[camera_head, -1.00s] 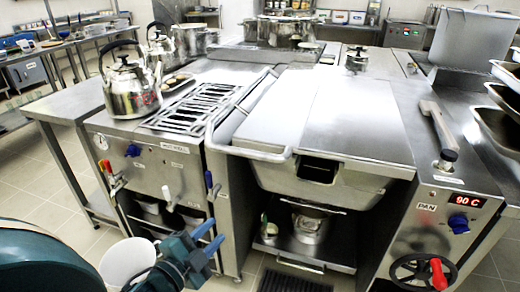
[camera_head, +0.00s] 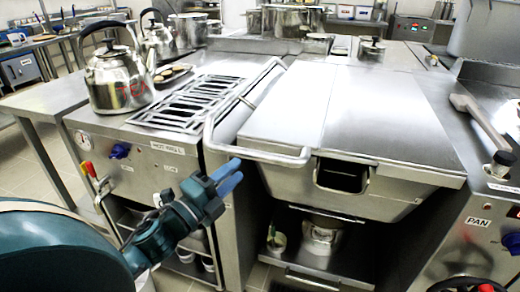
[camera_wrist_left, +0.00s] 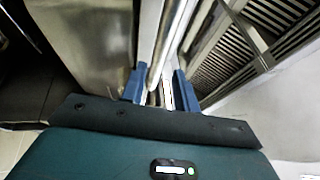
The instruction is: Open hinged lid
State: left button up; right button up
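The hinged lid (camera_head: 370,110) is a flat steel cover lying shut on the tilting pan (camera_head: 340,190). Its tubular handle (camera_head: 211,135) runs along the left side and bends across the front left corner. My left gripper (camera_head: 229,175) is just below and in front of that bend. In the left wrist view its blue fingers (camera_wrist_left: 158,88) are apart, with a steel bar (camera_wrist_left: 165,50) seen between and beyond them. I cannot tell whether they touch it. My right gripper is not in view.
A burner grate (camera_head: 190,103) and a kettle marked TEA (camera_head: 117,82) stand left of the handle. A panel marked PAN (camera_head: 480,222) is at the right. A pot (camera_head: 322,234) sits on the shelf below the pan. Floor shows at the left.

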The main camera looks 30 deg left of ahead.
pick_arm(q)
jog(key=x, duration=0.9)
jog(key=shift+w, duration=0.2)
jog(key=shift+c, duration=0.2)
grip_shut()
jog(key=shift+p, duration=0.3)
